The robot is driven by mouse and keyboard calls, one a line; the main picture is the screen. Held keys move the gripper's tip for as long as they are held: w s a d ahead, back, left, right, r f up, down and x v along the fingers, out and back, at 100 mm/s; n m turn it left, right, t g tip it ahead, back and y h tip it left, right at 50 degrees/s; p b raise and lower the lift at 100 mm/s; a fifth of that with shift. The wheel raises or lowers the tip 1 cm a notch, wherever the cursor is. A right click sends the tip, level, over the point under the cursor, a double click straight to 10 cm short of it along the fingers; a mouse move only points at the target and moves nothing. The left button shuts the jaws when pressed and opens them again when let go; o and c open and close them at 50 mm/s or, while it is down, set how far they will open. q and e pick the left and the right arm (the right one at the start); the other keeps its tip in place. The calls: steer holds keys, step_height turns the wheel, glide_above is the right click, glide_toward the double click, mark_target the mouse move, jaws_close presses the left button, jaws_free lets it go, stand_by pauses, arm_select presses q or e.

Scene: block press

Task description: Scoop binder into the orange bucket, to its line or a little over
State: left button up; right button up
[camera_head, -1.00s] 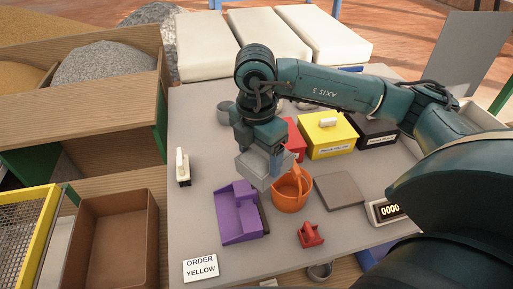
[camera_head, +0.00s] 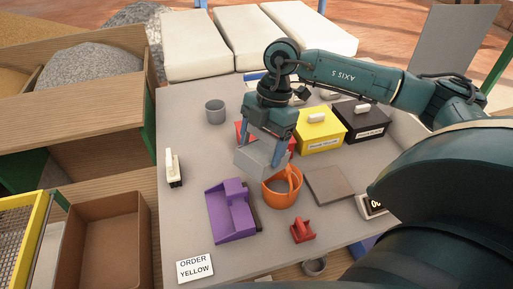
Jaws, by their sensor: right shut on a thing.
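The orange bucket (camera_head: 280,200) stands upright on the grey table, near its middle, with its handle raised. Its fill line and any contents cannot be made out. My right gripper (camera_head: 262,152) is shut on a grey box-shaped scoop (camera_head: 254,161), held just behind and left of the bucket, partly overlapping its rim in the picture. I cannot tell what the scoop holds. I cannot identify the binder for certain. My left gripper is not in view.
A purple tool (camera_head: 228,212) lies left of the bucket, a red stamp-like tool (camera_head: 302,230) in front, a grey plate (camera_head: 328,186) right. Yellow (camera_head: 318,136) and black boxes (camera_head: 362,122) stand behind. A grey cup (camera_head: 215,111) and white-handled brush (camera_head: 173,168) stand at left.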

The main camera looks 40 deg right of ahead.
steer(key=d+y, duration=0.3)
steer(key=shift+w+r+g, duration=0.2)
steer(key=shift+w+g, duration=0.15)
steer(key=shift+g, duration=0.05)
steer(key=shift+w+d+g+y+b, duration=0.2)
steer(key=shift+d+y, duration=0.5)
steer(key=shift+y, duration=0.4)
steer(key=shift+w+d+g+y+b, duration=0.1)
steer(key=shift+d+g+y+b, duration=0.1)
steer(key=shift+d+y, duration=0.7)
steer(key=shift+a, duration=0.2)
steer(key=shift+r, duration=0.1)
step_height(320, 180, up, 5)
steer(key=t+h, duration=0.1)
steer(key=h, duration=0.4)
steer(key=t+h, duration=0.1)
steer(key=h, duration=0.4)
steer(key=shift+p, duration=0.4)
steer(key=shift+d, duration=0.15)
